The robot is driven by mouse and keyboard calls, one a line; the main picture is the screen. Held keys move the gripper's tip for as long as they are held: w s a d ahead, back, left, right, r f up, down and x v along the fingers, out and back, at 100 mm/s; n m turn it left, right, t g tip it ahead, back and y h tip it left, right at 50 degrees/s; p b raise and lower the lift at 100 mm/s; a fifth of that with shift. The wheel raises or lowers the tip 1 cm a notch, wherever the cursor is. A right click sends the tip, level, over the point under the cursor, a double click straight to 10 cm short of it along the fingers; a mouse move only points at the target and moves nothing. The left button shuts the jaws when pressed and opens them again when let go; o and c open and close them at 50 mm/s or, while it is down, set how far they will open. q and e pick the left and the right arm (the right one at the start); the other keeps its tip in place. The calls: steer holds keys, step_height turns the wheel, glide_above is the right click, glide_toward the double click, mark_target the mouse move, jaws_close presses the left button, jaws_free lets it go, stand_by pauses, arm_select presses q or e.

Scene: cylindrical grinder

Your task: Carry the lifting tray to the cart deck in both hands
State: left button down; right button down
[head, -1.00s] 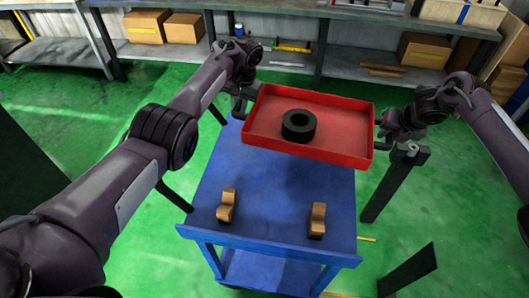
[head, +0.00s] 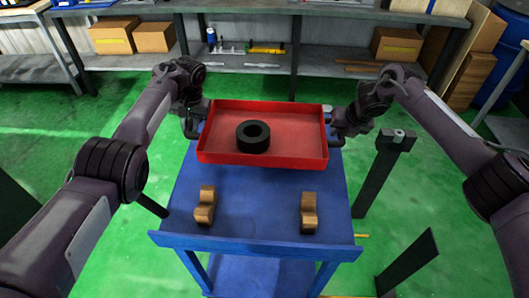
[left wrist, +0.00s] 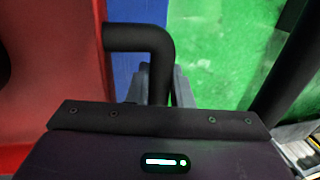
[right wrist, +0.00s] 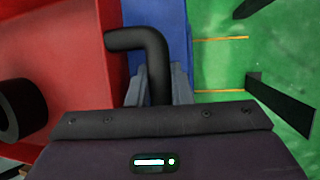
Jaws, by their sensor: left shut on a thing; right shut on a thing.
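The red lifting tray (head: 295,148) is held level between my two grippers, over the far part of the blue cart deck (head: 255,208). A black ring-shaped part (head: 253,137) sits in it, left of centre. My left gripper (head: 192,122) is shut on the tray's black left handle, which shows in the left wrist view (left wrist: 150,42). My right gripper (head: 335,122) is shut on the right handle, seen in the right wrist view (right wrist: 145,42). The fingertips are partly hidden behind the handles. I cannot tell whether the tray touches the deck.
Two brown wooden blocks (head: 205,205) (head: 308,212) stand on the near part of the deck. A dark post (head: 385,172) stands right of the cart. A shelf bench (head: 290,75) with boxes runs along the back. Green floor is open on the left.

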mark_target(335, 151)
arm_select(q)
steer(key=shift+w+r, duration=0.1)
steer(key=shift+r, duration=0.1)
arm_select(e)
steer(key=shift+w+r, duration=0.1)
steer(key=shift+r, duration=0.05)
arm_select(q)
steer(key=shift+f, duration=0.2)
arm_select(e)
steer(key=shift+f, duration=0.2)
